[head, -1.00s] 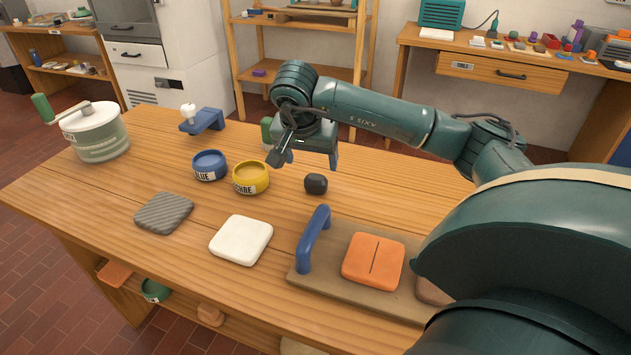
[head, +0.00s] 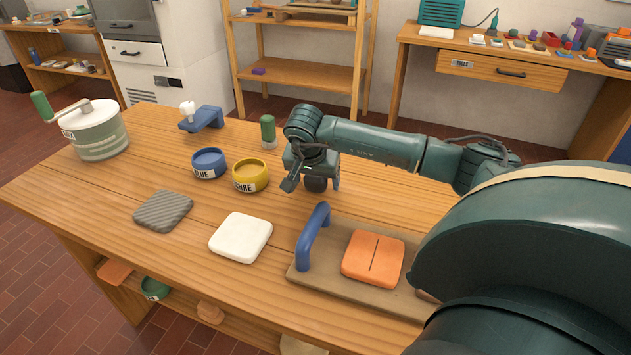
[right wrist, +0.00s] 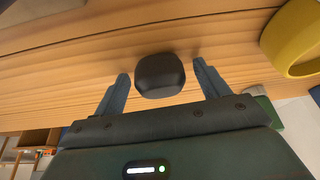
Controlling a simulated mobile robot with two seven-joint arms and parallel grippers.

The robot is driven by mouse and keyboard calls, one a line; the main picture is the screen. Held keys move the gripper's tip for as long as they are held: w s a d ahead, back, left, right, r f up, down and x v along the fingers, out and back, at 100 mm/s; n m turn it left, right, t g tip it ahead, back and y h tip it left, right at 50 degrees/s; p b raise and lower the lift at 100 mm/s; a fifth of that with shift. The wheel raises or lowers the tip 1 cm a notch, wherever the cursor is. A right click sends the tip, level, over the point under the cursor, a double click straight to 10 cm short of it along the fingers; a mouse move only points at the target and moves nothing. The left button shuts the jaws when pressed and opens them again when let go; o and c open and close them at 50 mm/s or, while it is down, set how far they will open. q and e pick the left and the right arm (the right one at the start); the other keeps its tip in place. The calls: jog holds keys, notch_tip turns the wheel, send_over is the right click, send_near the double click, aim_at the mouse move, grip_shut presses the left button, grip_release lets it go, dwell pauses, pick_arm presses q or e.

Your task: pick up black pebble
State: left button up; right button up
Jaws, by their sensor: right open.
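The black pebble (right wrist: 160,75) shows in the right wrist view between the two blue-grey fingers of my right gripper (right wrist: 160,88). There is a visible gap on each side of it, so the gripper is open around or just above it. In the head view the right gripper (head: 312,186) is low over the table, and the dark pebble (head: 316,184) is partly hidden behind it. My left gripper is not in view.
The wooden table (head: 180,270) holds a yellow bowl (head: 250,176) and a blue bowl (head: 208,163) left of the gripper. In front are a white slab (head: 241,238) and a board with a blue handle (head: 313,238).

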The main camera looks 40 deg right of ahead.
jog(key=shift+c, duration=0.2)
jog(key=c, duration=1.1)
jog(key=shift+r, duration=0.1)
notch_tip(320, 180, up, 10)
jog(key=shift+f, duration=0.1)
